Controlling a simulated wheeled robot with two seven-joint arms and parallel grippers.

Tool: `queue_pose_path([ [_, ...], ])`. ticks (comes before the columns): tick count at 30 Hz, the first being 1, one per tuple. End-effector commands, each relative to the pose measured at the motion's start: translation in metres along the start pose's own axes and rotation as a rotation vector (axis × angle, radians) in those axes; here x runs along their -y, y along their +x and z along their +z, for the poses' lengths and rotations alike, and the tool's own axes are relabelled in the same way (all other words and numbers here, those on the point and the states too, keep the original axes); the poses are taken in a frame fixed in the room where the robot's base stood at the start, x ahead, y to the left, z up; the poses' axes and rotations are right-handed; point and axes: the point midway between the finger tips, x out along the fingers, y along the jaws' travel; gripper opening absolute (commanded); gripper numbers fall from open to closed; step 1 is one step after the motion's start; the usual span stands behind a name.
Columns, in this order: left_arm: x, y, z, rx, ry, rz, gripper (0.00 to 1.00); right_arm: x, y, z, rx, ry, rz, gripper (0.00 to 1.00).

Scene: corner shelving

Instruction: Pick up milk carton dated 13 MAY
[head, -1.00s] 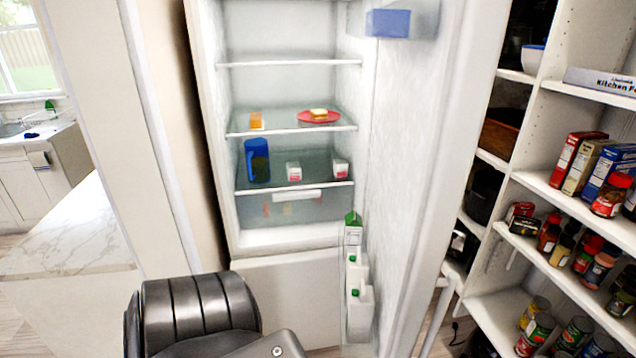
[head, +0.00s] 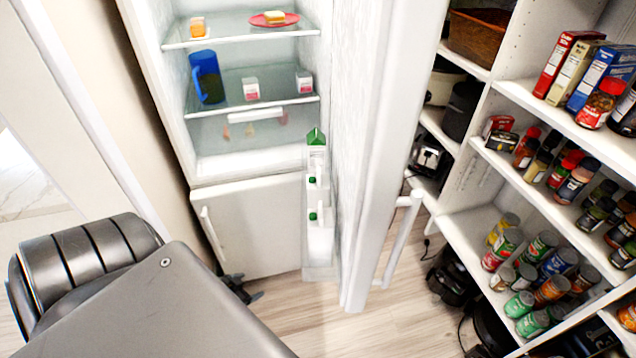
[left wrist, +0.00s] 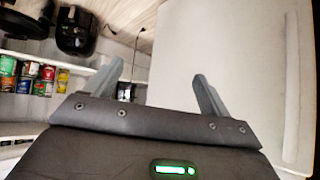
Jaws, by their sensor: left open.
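A tall milk carton with a green gable top (head: 316,148) stands in the open fridge's door rack. White jugs with green caps (head: 319,238) stand below it in the door. Two small white-and-pink cartons (head: 250,89) (head: 304,83) stand on a fridge shelf. I cannot read a date on any of them. My left gripper (head: 242,289) is low in front of the closed lower fridge panel, partly hidden by my arm, below and left of the door rack. In the left wrist view its two fingers (left wrist: 158,78) are apart with nothing between them. My right gripper is not in view.
The fridge door (head: 375,150) stands open to the right of the shelves. A blue pitcher (head: 206,78) and a red plate (head: 273,19) are inside. Pantry shelving (head: 500,90) with boxes, jars and cans fills the right side. Wooden floor (head: 330,325) is clear below the door.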

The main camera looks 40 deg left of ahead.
Motion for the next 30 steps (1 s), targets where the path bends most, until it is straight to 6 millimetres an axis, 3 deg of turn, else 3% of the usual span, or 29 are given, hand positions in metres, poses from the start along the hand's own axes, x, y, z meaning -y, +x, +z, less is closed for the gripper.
queue_pose_path([
  [1, 0.033, 0.007, -0.052, -0.141, 0.017, 0.028, 0.82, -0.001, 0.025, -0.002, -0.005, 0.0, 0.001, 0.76],
  [3, 0.057, -0.004, -0.133, -0.32, 0.033, 0.109, 0.82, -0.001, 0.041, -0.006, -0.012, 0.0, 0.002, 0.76],
  [5, 0.063, -0.022, -0.199, -0.451, 0.061, 0.206, 0.82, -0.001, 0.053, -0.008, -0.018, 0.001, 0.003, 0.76],
  [6, 0.06, -0.037, -0.238, -0.525, 0.084, 0.281, 0.82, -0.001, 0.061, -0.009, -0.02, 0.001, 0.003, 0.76],
  [9, 0.036, -0.079, -0.313, -0.651, 0.15, 0.481, 0.82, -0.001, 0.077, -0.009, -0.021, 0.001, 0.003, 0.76],
  [12, 0.006, -0.115, -0.356, -0.706, 0.208, 0.656, 0.82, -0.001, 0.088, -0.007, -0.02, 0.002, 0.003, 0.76],
  [15, -0.016, -0.14, -0.377, -0.722, 0.246, 0.773, 0.82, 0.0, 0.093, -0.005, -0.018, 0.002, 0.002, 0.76],
  [19, -0.027, -0.153, -0.386, -0.724, 0.263, 0.83, 0.82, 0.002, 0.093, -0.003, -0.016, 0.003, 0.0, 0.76],
  [23, -0.03, -0.153, -0.39, -0.726, 0.262, 0.833, 0.82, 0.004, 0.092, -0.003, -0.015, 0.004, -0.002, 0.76],
  [30, -0.055, -0.137, -0.407, -0.729, 0.262, 0.831, 0.82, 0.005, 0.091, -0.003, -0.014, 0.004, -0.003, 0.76],
])
